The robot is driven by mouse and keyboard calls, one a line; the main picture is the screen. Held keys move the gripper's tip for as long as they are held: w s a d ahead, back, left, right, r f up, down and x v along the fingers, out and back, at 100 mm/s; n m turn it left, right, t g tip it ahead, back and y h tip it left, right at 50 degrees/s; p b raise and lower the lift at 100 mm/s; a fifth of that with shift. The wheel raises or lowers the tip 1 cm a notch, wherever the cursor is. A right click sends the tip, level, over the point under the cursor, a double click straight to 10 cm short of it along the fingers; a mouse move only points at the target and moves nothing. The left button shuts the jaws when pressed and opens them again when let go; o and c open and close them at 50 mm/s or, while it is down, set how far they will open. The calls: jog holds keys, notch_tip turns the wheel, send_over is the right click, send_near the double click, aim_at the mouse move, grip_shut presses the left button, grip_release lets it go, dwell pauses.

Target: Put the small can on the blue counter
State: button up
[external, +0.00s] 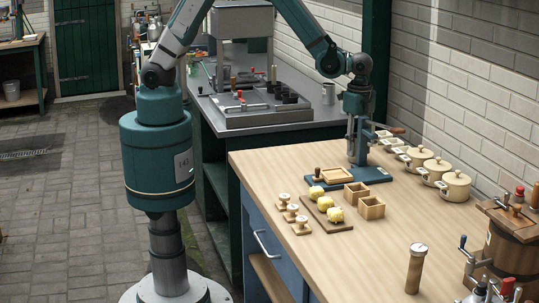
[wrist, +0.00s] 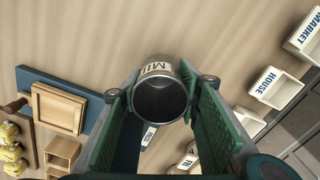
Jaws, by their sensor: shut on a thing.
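A small grey metal can (wrist: 161,98) with a white label beginning "MIL" is between the two green pads of my gripper (wrist: 158,88) in the wrist view. My gripper is shut on it, and the can's dark top faces the camera. In the external view my gripper (external: 357,103) points down over the back of the blue counter (external: 400,225), which has a pale wood top and blue front. I cannot make out the can there. I cannot tell whether its base touches the wood top.
A blue base (external: 372,176) with a wooden frame stands near my gripper. Wooden boxes (external: 371,207), yellow pieces on a board (external: 336,214) and several lidded cream pots (external: 455,186) are nearby. Labelled white bins (wrist: 275,88) show at the right. The counter's front middle is clear.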

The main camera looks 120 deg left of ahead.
jog(key=shift+f, duration=0.2)
jog(key=o, duration=0.9)
jog(key=shift+r, duration=0.2)
jog(key=shift+r+p, duration=0.3)
jog(key=shift+r, duration=5.7)
